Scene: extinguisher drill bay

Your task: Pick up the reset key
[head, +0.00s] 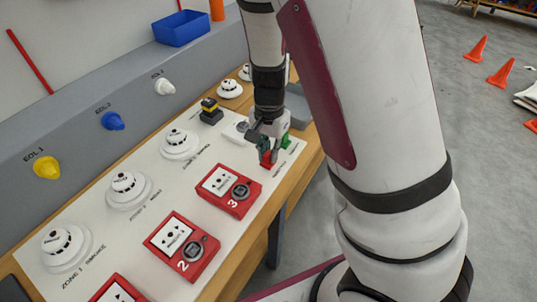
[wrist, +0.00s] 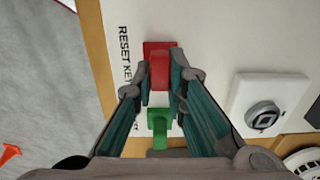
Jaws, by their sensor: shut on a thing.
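A red block on a wider red square piece (wrist: 160,50) lies beside the printed words RESET KEY in the wrist view. I take it for the reset key; part of it shows red below my gripper (head: 267,148) in the head view (head: 267,160). In the wrist view my gripper (wrist: 160,78) is shut on the upright red block, one finger on each side. A green block (wrist: 158,130) shows between the fingers, nearer my palm in the picture; it also shows beside my gripper in the head view (head: 286,141). I cannot tell whether the red piece is clear of the panel.
Red call points 2 (head: 182,247) and 3 (head: 229,191) stand on the white panel (head: 85,210), with several white detectors. A white square switch (wrist: 266,104) is right of my fingers. A blue bin (head: 181,28) sits on the grey ledge. Orange cones (head: 476,49) stand on the floor.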

